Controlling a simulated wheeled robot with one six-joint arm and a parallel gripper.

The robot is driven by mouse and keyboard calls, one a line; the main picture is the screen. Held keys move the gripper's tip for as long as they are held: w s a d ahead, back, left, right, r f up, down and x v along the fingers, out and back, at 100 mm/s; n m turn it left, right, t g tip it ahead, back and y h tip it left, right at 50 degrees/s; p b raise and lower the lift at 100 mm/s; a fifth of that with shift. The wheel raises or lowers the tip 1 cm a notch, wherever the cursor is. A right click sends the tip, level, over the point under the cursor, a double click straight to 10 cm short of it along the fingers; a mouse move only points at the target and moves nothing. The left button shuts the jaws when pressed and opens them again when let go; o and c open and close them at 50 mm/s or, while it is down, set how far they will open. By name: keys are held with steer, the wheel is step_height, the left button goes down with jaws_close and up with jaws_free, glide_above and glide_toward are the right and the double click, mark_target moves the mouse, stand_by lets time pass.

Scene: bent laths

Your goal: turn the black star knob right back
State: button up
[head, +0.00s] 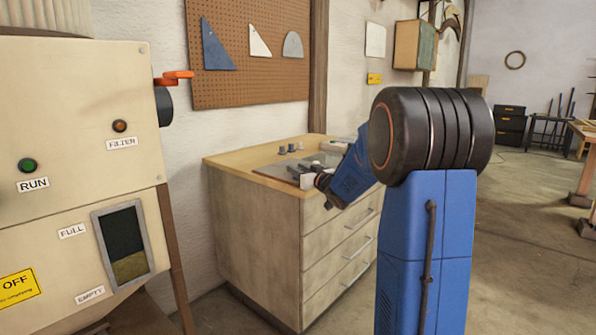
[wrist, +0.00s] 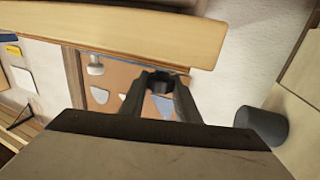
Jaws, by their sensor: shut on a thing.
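In the wrist view my gripper (wrist: 158,92) has its two dark fingers closed in on a small dark thing (wrist: 157,79) between the tips. It looks like the black star knob, but its lobes and what it is mounted on are not clear. In the head view my gripper (head: 298,174) is small, at the top of the wooden drawer cabinet. The knob cannot be made out there.
The drawer cabinet (head: 280,245) carries small knobs (head: 286,149) on its top. A cream machine (head: 75,130) with a dark cylinder (head: 163,106) and orange handle (head: 175,77) stands at left. A pegboard (head: 245,85) hangs behind.

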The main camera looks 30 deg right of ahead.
steer(key=n+g+y, duration=0.1)
steer(key=n+y, duration=0.1)
steer(key=y, duration=0.2)
steer(key=n+g+y, duration=0.1)
steer(key=n+y, duration=0.2)
steer(key=y, duration=0.1)
steer(key=shift+d+f+n+g, duration=0.1)
steer(key=shift+d+n+g, duration=0.05)
steer(key=shift+n+g, duration=0.15)
steer(key=n+g+y, duration=0.5)
steer(key=g+y, duration=0.1)
steer(key=shift+n, duration=0.3)
steer(key=shift+n+g+y, duration=0.3)
steer(key=shift+g+y, duration=0.1)
steer(key=shift+g, duration=0.1)
steer(key=o, duration=1)
steer(key=shift+o, duration=0.2)
steer(key=v, duration=1.7)
steer(key=shift+s, duration=0.15)
